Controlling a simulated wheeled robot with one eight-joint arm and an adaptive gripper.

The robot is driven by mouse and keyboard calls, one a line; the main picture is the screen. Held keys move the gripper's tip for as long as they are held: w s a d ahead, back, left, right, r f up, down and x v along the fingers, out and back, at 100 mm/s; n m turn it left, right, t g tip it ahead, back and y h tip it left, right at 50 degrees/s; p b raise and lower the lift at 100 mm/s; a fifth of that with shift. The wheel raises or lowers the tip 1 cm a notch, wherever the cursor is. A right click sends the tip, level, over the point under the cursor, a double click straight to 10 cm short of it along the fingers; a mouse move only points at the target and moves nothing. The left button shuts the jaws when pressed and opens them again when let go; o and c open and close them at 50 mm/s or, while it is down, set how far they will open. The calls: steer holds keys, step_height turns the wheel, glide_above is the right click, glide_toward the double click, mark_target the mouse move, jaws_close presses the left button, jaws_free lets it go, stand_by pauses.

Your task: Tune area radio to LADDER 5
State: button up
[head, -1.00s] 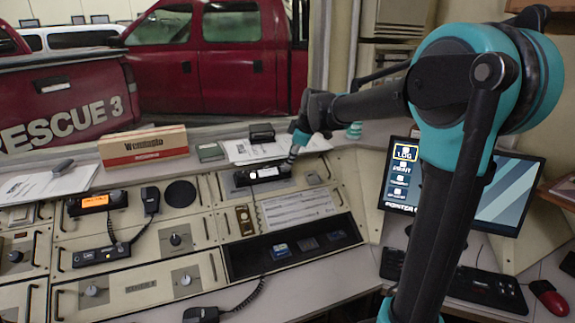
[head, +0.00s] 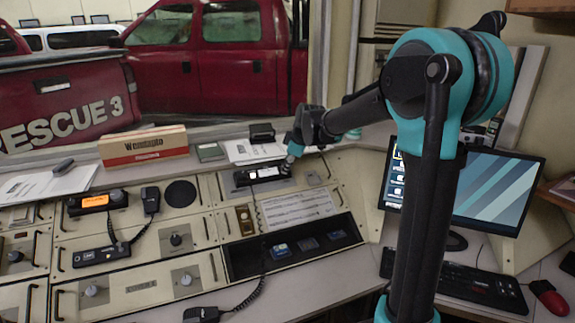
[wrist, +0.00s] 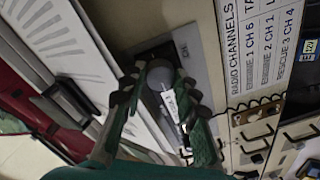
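A dark radio with a lit white display (head: 264,173) sits at the back of the console, right of the round speaker. Its display also shows in the wrist view (wrist: 171,103), with a rounded grey knob (wrist: 160,76) beside it. My gripper (head: 290,162) is at this radio's right end. In the wrist view its two green-and-dark fingers (wrist: 163,80) stand apart on either side of the knob; I cannot tell if they touch it. The display text is too small to read. A second radio with an orange display (head: 95,202) is at the left.
A radio channels card (wrist: 262,45) lists engine and rescue channels; no LADDER 5 line is readable. A handset (head: 150,198) with a coiled cord hangs beside the orange-lit radio. A box (head: 144,145) and papers (head: 250,151) stand on the ledge behind. A monitor (head: 490,190) is at right.

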steer(key=shift+c, duration=0.5)
steer(key=shift+m, duration=1.4)
steer(key=m, duration=0.4)
steer(key=shift+s+m+t, duration=0.1)
steer(key=shift+m+t, duration=0.2)
steer(key=m, duration=0.6)
steer(key=shift+m+t, duration=0.3)
steer(key=shift+m, duration=0.3)
steer(key=o, duration=0.9)
